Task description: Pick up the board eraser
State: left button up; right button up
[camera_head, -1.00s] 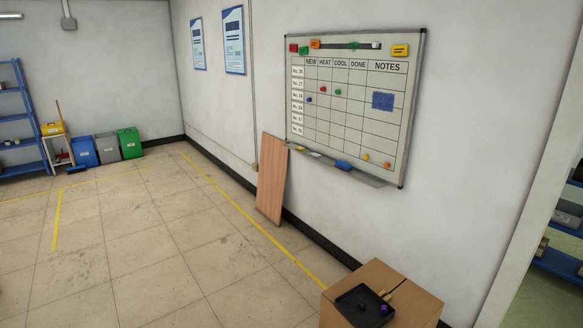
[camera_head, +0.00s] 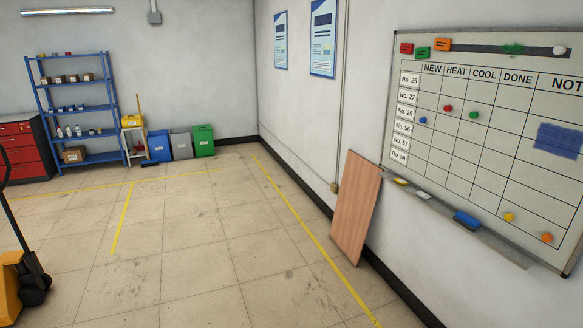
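A whiteboard (camera_head: 470,160) hangs on the right-hand wall, cut off by the right edge of the picture. On the tray (camera_head: 496,245) along its lower edge lies a blue block (camera_head: 467,219) that looks like the board eraser. A small white item (camera_head: 424,195) and a yellow item (camera_head: 400,181) lie to its left on the same tray. Neither of my grippers is in view.
A wooden panel (camera_head: 356,208) leans on the wall left of the board. A yellow pallet truck (camera_head: 12,285) stands at the left edge. Blue shelves (camera_head: 77,105), a red cabinet (camera_head: 24,150) and bins (camera_head: 181,144) stand at the back. The middle floor is clear.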

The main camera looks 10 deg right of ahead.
aim_at(462, 217)
jog(key=i, duration=1.9)
jog(key=z, duration=0.6)
jog(key=i, duration=0.95)
jog(key=z, duration=1.8)
jog(key=i, duration=0.95)
jog(key=z, duration=0.75)
